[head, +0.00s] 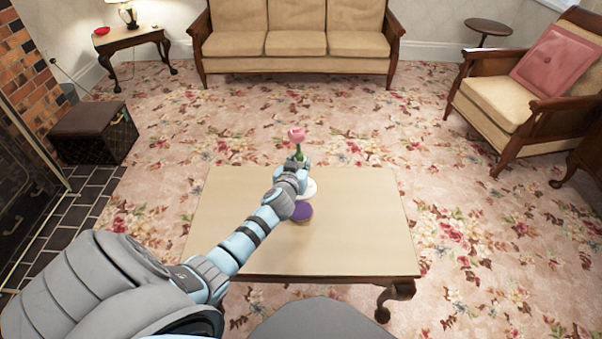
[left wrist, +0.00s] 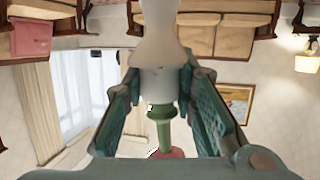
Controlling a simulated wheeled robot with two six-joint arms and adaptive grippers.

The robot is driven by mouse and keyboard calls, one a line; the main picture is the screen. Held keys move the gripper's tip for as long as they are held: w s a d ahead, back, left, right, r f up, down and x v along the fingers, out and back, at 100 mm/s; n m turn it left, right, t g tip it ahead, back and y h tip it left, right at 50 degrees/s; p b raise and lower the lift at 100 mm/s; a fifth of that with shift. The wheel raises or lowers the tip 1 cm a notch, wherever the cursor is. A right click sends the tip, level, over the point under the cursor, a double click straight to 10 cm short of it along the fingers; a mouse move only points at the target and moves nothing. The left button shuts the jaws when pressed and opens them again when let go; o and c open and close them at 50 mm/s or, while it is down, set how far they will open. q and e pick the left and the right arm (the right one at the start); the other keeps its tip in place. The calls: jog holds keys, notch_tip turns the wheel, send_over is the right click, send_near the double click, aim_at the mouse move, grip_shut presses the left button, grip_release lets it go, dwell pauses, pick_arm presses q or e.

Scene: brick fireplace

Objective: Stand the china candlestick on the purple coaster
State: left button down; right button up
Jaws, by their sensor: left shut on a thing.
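The china candlestick shows a pink flower-shaped top (head: 296,134), a green neck and a white foot (head: 311,190) in the head view. My left gripper (head: 298,163) is shut on it and holds it upright. In the left wrist view, which is upside down, the candlestick's white body (left wrist: 160,60) is between the two fingers (left wrist: 160,90), with the green collar and pink part below. The purple coaster (head: 303,211) lies on the table, just in front of the white foot and partly hidden by my left arm. I cannot tell whether the foot touches the tabletop. My right gripper is not in view.
The low wooden table (head: 355,235) is bare to the right and front. A sofa (head: 295,40) and an armchair (head: 525,85) stand behind on the floral carpet. A dark box (head: 93,135) stands by the brick fireplace at left.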

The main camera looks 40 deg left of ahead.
pick_arm(q)
notch_tip(320, 180, down, 11)
jog(key=b, duration=0.6)
jog(key=shift+f+b, duration=0.25)
jog(key=shift+b, duration=0.15)
jog(key=shift+r, duration=0.15)
jog(key=c, duration=1.3)
grip_release()
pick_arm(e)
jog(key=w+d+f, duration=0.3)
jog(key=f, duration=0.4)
pick_arm(q)
jog(key=shift+s+d+p, duration=0.1)
jog(key=shift+s+p, duration=0.05)
jog(key=shift+p, duration=0.15)
jog(key=p+v, duration=0.3)
jog(key=v, duration=0.8)
jog(key=shift+s+d+r, duration=0.1)
jog(key=shift+s+r, duration=0.05)
jog(key=shift+s, duration=0.15)
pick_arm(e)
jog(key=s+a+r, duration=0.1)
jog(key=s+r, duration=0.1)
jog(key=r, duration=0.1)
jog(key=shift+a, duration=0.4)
